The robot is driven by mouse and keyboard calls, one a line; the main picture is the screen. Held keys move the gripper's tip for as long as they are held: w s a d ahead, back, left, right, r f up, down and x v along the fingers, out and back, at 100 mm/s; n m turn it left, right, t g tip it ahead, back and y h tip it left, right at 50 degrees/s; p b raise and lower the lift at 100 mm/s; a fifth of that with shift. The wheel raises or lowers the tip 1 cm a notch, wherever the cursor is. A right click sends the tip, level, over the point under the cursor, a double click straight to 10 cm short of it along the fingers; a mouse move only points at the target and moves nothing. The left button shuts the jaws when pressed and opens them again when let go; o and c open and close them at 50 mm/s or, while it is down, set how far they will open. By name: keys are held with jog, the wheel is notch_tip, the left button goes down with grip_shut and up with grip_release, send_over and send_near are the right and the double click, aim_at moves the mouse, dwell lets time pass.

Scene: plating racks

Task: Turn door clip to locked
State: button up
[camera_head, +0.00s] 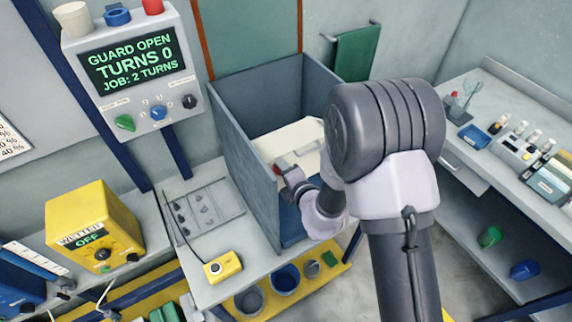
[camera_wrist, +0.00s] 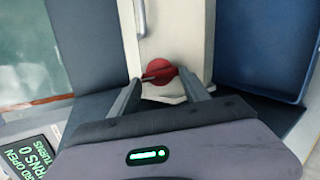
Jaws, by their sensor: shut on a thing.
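The red door clip (camera_wrist: 160,72) is a round knob with a dark bar across it, on a white door panel (camera_wrist: 172,32). It also shows as a small red spot in the head view (camera_head: 277,170), by the edge of the pale panel (camera_head: 300,138) inside the grey open-topped box. My gripper (camera_wrist: 161,80) is at the clip, with one finger on each side, shut on it. The fingers and arm hide part of the clip in the head view. The display (camera_head: 134,61) reads GUARD OPEN, TURNS 0, JOB: 2 TURNS.
The grey box (camera_head: 247,165) has tall walls close around my gripper. A metal handle (camera_wrist: 141,18) is on the white panel. A yellow pendant (camera_head: 222,267) lies on the bench in front. A yellow unit (camera_head: 92,228) reading OFF stands left. A crowded bench (camera_head: 510,190) is right.

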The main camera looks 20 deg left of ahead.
jog(key=shift+r+m+p, duration=0.15)
jog(key=shift+m+p, duration=0.45)
jog(key=shift+p, duration=0.15)
jog(key=shift+m, duration=0.3)
jog(key=o, duration=1.4)
